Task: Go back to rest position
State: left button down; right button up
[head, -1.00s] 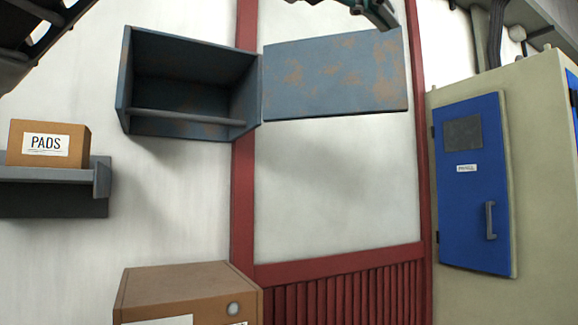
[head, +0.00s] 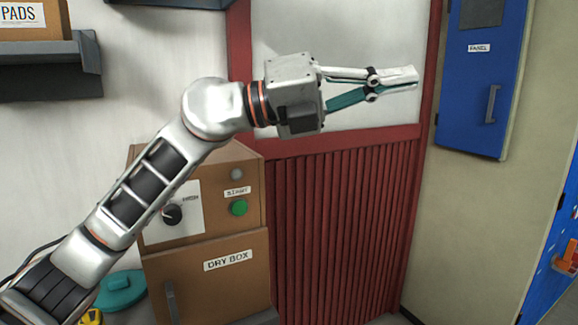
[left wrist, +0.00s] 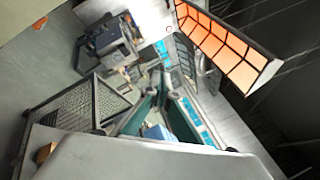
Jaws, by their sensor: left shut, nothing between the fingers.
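My left gripper (head: 412,80) is shut and empty in the head view. Its arm comes in from the lower left and crosses in front of the dry box, and the fingers point right, held in the air before the white and red wall. In the left wrist view the fingers (left wrist: 165,85) show from behind, with nothing between them. My right gripper is in neither view.
A brown dry box (head: 210,278) with a dial and a green button stands behind my left arm. A blue panel door (head: 478,85) is at the right. A PADS box (head: 32,22) sits on a grey shelf (head: 50,75) at the upper left. A teal lid (head: 122,290) lies low left.

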pick_arm(q)
jog(key=w+a+f+n+t+h, duration=0.1)
jog(key=w+a+f+n+t, duration=0.45)
jog(key=f+n, duration=0.4)
jog(key=w+a+f+n+t+h, duration=0.1)
jog(key=w+a+f+n+t, duration=0.4)
jog(key=a+f+n+t, duration=0.4)
jog(key=w+a+f+n+t+y, duration=0.1)
jog(key=a+f+n+t+y, duration=0.15)
jog(key=f+n+y, duration=0.55)
jog(key=w+a+f+n+t+y, duration=0.1)
jog(key=a+f+n+t+y, duration=0.2)
jog(key=f, duration=0.9)
jog(key=s+a+f+n+g+y, duration=0.25)
jog(key=s+a+f, duration=0.2)
jog(key=f, duration=0.55)
jog(key=s+a+f+n+g+y, duration=0.1)
jog(key=s+a+f+n+y, duration=0.3)
jog(key=f, duration=0.6)
jog(key=s+a+f+n+g+y, duration=0.1)
jog(key=s+a+f+n+g, duration=0.1)
jog(key=s+f, duration=0.6)
jog(key=s+a+f+n+g, duration=0.1)
jog(key=s+a+f+g, duration=0.2)
jog(key=s+f, duration=0.7)
jog(key=shift+a+f+g+y, duration=0.35)
jog(key=shift+a+f+y, duration=0.1)
jog(key=shift+f, duration=0.45)
jog(key=shift+a, duration=0.15)
